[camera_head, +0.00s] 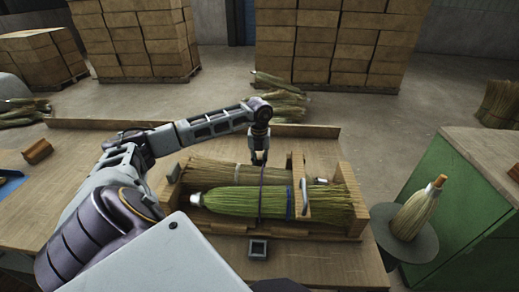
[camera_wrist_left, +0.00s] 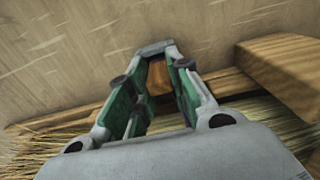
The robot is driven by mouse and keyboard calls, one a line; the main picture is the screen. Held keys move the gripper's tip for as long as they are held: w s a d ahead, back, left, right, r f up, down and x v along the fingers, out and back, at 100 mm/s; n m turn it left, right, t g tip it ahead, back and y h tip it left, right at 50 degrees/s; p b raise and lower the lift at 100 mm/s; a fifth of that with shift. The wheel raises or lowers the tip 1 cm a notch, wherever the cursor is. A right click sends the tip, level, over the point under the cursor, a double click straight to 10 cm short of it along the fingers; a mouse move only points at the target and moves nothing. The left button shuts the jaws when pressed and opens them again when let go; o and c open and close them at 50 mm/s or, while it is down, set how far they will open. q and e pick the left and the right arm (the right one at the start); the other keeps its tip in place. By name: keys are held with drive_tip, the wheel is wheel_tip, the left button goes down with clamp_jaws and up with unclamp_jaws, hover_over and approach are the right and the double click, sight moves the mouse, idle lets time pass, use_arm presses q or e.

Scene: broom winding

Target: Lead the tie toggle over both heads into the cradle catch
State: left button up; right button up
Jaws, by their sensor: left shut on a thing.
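Two broom heads lie side by side in a wooden cradle (camera_head: 349,180). The nearer head (camera_head: 235,202) is green with a pale cap at its left end; the farther head (camera_head: 210,173) is straw-coloured. A dark tie (camera_head: 261,200) runs across them. My left gripper (camera_head: 260,161) points down at the far side of the heads, by the tie's far end. A square metal fitting (camera_head: 258,249), seemingly the cradle catch, sits at the cradle's near side. My right gripper is out of view.
A green cabinet (camera_head: 455,200) and a broom head on a round stand (camera_head: 405,235) are at the right. A wooden block (camera_head: 37,151) lies left.

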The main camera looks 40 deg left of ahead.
use_arm(q)
drive_tip(key=shift+s+f, duration=0.1)
drive_tip(key=shift+f, duration=0.1)
drive_tip(key=o, duration=0.9)
drive_tip(key=shift+r, duration=0.1)
wheel_tip(320, 180, up, 12)
idle(0.9)
